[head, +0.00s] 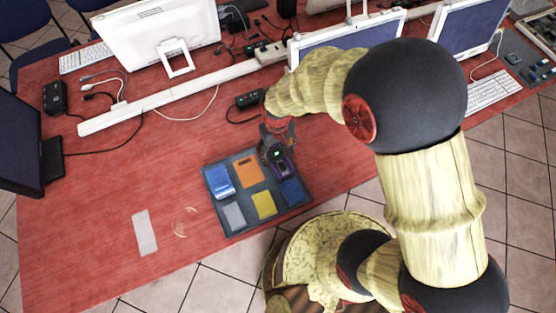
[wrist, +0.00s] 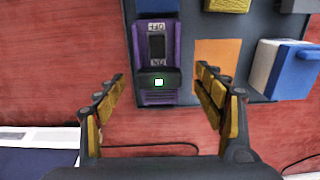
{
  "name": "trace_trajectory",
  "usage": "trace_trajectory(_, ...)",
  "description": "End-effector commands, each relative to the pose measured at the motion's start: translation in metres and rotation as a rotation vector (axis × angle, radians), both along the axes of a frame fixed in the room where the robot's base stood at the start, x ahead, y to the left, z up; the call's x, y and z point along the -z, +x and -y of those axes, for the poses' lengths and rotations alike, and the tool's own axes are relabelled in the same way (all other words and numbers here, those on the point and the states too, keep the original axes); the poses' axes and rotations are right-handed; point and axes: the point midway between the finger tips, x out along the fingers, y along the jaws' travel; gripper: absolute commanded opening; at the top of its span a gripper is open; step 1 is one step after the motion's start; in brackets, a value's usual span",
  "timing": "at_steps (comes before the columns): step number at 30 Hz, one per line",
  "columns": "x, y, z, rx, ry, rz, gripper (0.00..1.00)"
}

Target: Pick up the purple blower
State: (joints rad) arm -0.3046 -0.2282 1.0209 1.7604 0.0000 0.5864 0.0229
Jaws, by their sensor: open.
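The purple blower (head: 281,166) is a small boxy purple and dark device in the upper right part of a dark tray (head: 235,232). In the wrist view the purple blower (wrist: 157,60) shows a dark face with a switch and a small lit square. My gripper (head: 272,135) is over the far edge of the tray, close to the blower. In the wrist view my gripper (wrist: 160,82) is open, with one finger on each side of the blower's near end. Both fingers look apart from it, and nothing is held.
The tray also holds a blue and white block (head: 220,181), an orange patch (head: 247,171), a yellow block (head: 264,204), a grey block (head: 233,215) and a dark blue block (head: 291,191). A black adapter (head: 249,99) with cable lies behind.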

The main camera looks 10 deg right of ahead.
Motion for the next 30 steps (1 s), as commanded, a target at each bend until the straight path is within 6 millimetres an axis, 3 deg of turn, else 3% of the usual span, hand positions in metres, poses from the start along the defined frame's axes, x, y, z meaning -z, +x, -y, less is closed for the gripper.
trace_trajectory(9,0.044,0.002,0.001,0.0,-0.001,-0.003,0.7)
trace_trajectory(17,0.045,0.002,0.001,0.0,-0.001,-0.002,0.69)
trace_trajectory(30,0.045,0.002,0.001,0.0,-0.001,-0.002,0.44)
